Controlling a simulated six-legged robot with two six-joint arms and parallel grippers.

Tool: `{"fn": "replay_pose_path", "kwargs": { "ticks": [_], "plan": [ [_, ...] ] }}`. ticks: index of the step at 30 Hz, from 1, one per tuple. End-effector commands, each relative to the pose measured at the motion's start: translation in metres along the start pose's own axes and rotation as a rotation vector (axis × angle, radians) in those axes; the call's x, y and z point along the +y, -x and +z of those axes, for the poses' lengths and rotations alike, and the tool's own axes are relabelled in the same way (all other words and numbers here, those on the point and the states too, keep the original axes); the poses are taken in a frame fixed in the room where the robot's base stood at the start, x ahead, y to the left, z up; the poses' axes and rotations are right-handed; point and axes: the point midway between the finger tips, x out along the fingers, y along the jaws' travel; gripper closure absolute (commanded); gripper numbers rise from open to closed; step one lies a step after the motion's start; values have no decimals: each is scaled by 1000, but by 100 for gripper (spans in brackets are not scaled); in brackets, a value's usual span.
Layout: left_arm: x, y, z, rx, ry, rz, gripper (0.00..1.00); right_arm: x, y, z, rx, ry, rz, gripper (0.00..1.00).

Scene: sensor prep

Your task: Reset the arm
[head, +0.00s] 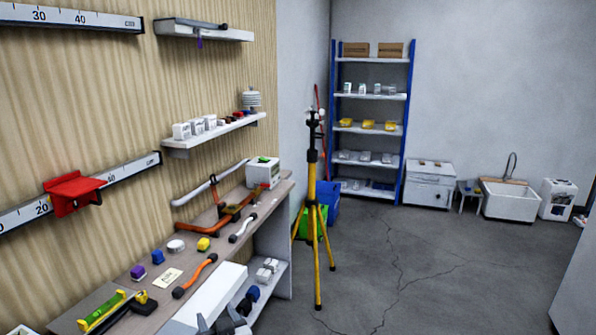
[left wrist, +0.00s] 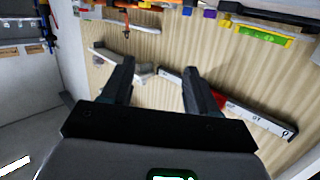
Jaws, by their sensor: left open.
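My left gripper (head: 222,320) shows at the bottom edge of the head view, in front of the workbench (head: 215,225). Only its fingertips show there; the rest of the arm is out of the picture. In the left wrist view, the left gripper (left wrist: 158,68) has its two dark fingers spread apart with nothing between them. Behind the fingers is the ribbed wood wall, which appears turned over in that view. My right gripper is in neither view.
Tools and small blocks lie on the bench, including a green-yellow level (head: 103,312) and an orange-handled tool (head: 195,276). A red bracket (head: 75,192) sits on a wall rail. A yellow tripod (head: 313,205) stands past the bench. Open floor (head: 420,265) lies right.

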Motion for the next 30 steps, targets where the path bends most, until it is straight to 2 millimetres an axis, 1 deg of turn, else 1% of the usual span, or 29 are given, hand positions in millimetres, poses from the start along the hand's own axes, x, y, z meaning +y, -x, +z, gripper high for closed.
{"fn": "replay_pose_path", "kwargs": {
  "ticks": [1, 5, 6, 8, 11, 12, 14, 15, 16, 17, 18, 19, 20, 21, 24, 27, 30],
  "plan": [
    [-1, -1, 16, -36, -7, 32, 41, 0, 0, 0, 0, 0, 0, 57],
    [0, 2, 61, -143, -15, 127, 41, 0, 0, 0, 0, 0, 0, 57],
    [0, 5, 77, -184, -18, 159, 41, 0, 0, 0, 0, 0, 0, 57],
    [-1, 11, 102, -253, -20, 205, 41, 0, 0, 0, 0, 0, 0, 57],
    [-5, 29, 148, -394, -22, 286, 41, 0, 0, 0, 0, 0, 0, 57],
    [-9, 40, 171, -469, -22, 321, 41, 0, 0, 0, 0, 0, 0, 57],
    [-17, 63, 207, -597, -19, 373, 41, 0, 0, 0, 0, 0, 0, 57],
    [-24, 84, 232, -699, -16, 407, 41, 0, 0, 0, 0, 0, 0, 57],
    [-30, 101, 251, -779, -13, 431, 41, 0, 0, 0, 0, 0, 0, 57],
    [-36, 118, 266, -856, -10, 452, 41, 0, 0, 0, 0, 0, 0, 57],
    [-45, 142, 285, -957, -5, 474, 41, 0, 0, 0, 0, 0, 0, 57],
    [-52, 160, 296, -1028, -2, 490, 41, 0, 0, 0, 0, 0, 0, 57],
    [-58, 177, 306, -1096, 0, 502, 41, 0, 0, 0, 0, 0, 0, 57],
    [-66, 199, 316, -1176, 4, 515, 41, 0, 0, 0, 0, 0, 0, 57],
    [-83, 242, 332, -1336, 8, 535, 41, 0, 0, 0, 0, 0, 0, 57],
    [-92, 266, 337, -1427, 9, 544, 41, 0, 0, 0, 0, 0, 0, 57],
    [-96, 276, 339, -1461, 8, 548, 41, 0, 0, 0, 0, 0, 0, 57]
  ]
}}
